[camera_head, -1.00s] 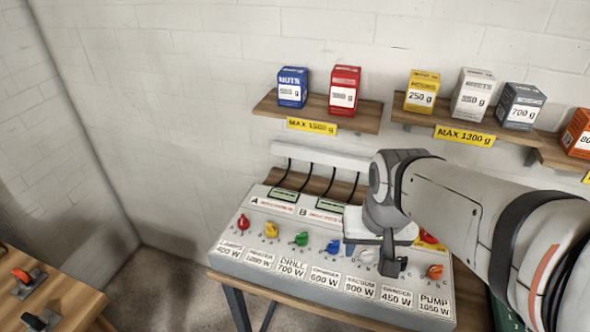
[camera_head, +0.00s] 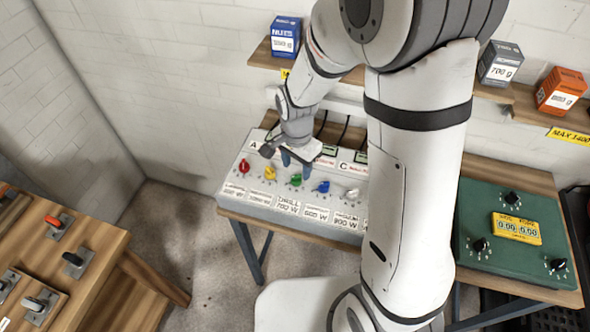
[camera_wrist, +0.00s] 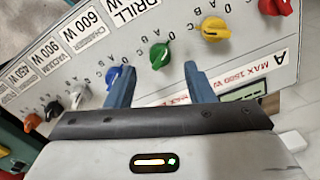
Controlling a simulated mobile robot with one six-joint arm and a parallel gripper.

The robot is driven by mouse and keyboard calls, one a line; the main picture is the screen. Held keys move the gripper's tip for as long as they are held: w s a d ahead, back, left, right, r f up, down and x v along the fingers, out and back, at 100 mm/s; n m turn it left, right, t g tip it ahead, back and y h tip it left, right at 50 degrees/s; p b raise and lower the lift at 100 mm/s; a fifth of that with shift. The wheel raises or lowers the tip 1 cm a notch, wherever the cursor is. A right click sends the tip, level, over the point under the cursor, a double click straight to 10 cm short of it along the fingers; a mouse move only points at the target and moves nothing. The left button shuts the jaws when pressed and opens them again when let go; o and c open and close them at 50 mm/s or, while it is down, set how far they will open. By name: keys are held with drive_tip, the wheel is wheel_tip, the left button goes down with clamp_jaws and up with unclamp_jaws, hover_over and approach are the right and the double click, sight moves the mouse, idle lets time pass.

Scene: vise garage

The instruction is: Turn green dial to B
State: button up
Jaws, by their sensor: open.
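The green dial (camera_head: 296,180) is on the sloped front of the grey control panel (camera_head: 232,190), between the yellow dial (camera_head: 270,173) and the blue dial (camera_head: 322,187). My gripper (camera_head: 296,166) is open, its blue fingers just behind the green dial in the head view. In the wrist view the green dial (camera_wrist: 160,55) shows between and a little beyond the two open fingertips (camera_wrist: 158,68), with no visible contact. Small letters, A and B among them, ring the dial. I cannot tell which letter its pointer marks.
The red dial (camera_head: 243,166) is farther left. In the wrist view the blue dial (camera_wrist: 112,77) is close beside one finger and the yellow dial (camera_wrist: 214,28) lies beyond the other. A green box (camera_head: 480,220) with black knobs stands right; a wooden bench (camera_head: 100,240) is left.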

sight(296, 175)
drive_tip(key=shift+f, duration=2.15)
drive_tip(key=c, duration=1)
